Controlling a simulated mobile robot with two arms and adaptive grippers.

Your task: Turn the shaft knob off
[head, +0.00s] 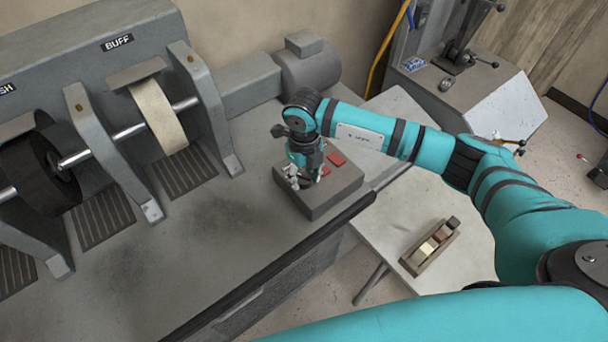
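A grey control box (340,193) sits on the right end of the machine's bench. Red parts (337,158) show on its top, beside my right gripper. My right gripper (293,180) points down over the left part of the box, its fingertips at or just above the top face. I cannot tell whether it touches the box or has hold of anything. The shaft knob cannot be made out; the gripper covers that part of the box. My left gripper is not in view.
The finishing machine has a pale buff wheel (158,116) and a dark wheel (42,172) on a shaft, left of my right gripper. A motor (306,70) stands behind. A small tray of blocks (415,262) lies on the side table (458,262). The bench front is clear.

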